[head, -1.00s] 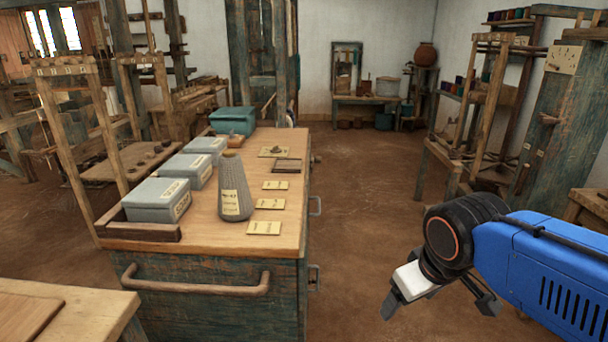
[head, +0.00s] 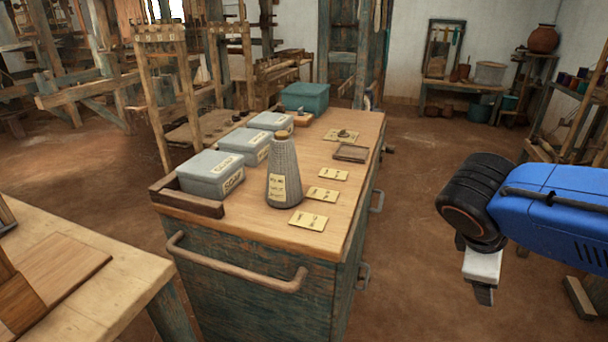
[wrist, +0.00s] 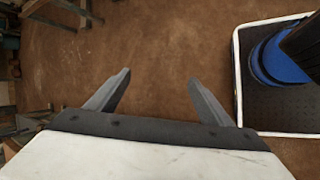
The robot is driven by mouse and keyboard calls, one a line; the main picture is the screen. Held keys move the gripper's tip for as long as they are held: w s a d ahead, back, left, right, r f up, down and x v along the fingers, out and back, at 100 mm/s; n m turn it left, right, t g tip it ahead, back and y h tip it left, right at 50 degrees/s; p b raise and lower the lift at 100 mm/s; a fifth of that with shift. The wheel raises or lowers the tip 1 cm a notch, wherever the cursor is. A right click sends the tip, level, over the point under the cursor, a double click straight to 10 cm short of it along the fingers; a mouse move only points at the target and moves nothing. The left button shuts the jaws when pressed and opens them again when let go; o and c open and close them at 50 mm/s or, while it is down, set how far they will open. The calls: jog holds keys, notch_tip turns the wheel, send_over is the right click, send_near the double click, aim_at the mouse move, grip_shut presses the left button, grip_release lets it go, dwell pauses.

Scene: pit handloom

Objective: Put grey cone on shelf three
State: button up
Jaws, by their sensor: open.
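The grey cone (head: 284,172) stands upright on the wooden top of a cabinet (head: 330,148) in the head view, with a paper label on its front and a brownish tip. My gripper (wrist: 155,90) is open and empty over the bare floor in the wrist view. In the head view my gripper hangs to the right of the cabinet, well apart from the cone, its fingers only partly visible. The cone is not in the wrist view. I cannot tell which place is shelf three.
Grey labelled boxes (head: 210,174) stand left of the cone, and a teal box (head: 305,97) stands behind. Label cards (head: 308,221) and a small tray (head: 351,153) lie to its right. A handle (head: 235,270) juts from the cabinet front. A table (head: 115,265) stands front left.

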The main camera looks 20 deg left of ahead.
aim_at(283, 162)
jog(key=w+a+r+n+t+h, duration=0.2)
jog(key=w+a+r+n+t, duration=0.15)
jog(key=a+n, duration=0.55)
jog(key=s+a+r+n+t, duration=0.1)
jog(key=a+r+n+t, duration=0.1)
jog(key=a, duration=0.6)
jog(key=s+a+r+n+t+y, duration=0.1)
jog(key=a+r+n+t, duration=0.1)
jog(key=a, duration=0.6)
jog(key=s+a+r+n+t+y, duration=0.1)
jog(key=a+r+n+t, duration=0.1)
jog(key=a, duration=0.6)
jog(key=shift+a+n+t, duration=0.2)
jog(key=shift+n+t, duration=0.25)
jog(key=shift+n, duration=0.05)
jog(key=s+a+r+n+t+y, duration=0.1)
jog(key=s+a+n+t+y, duration=0.1)
jog(key=s+a, duration=0.3)
jog(key=s+a+r+n+t+y, duration=0.1)
jog(key=s+a+r+n+y, duration=0.15)
jog(key=a, duration=0.45)
jog(key=shift+h, duration=0.35)
jog(key=w, duration=0.5)
jog(key=w+d, duration=0.1)
jog(key=w, duration=0.5)
jog(key=w+f, duration=0.1)
jog(key=w, duration=0.4)
jog(key=shift+w+d, duration=0.35)
jog(key=c, duration=1.4)
